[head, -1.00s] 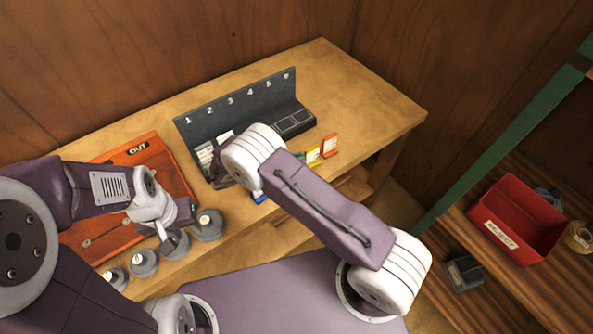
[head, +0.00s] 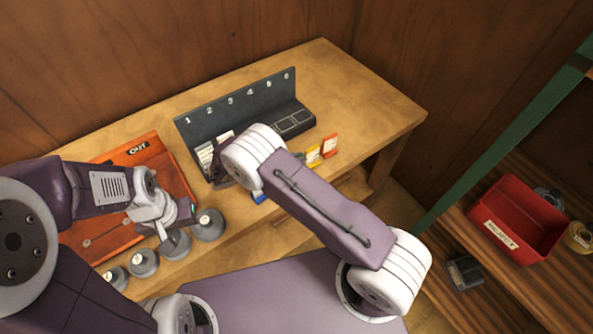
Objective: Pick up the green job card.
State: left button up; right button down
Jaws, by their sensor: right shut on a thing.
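White cards (head: 205,157) stand in the rack below number 1. Several grey round pots (head: 208,225) line the bench's front left. The wooden bench top (head: 350,92) is clear at the right. A red bin (head: 519,217) sits on a shelf at far right, behind a green post (head: 505,148).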

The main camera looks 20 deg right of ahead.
notch_tip(320, 180, up, 18)
jog(key=b, duration=0.3)
dwell(0.3)
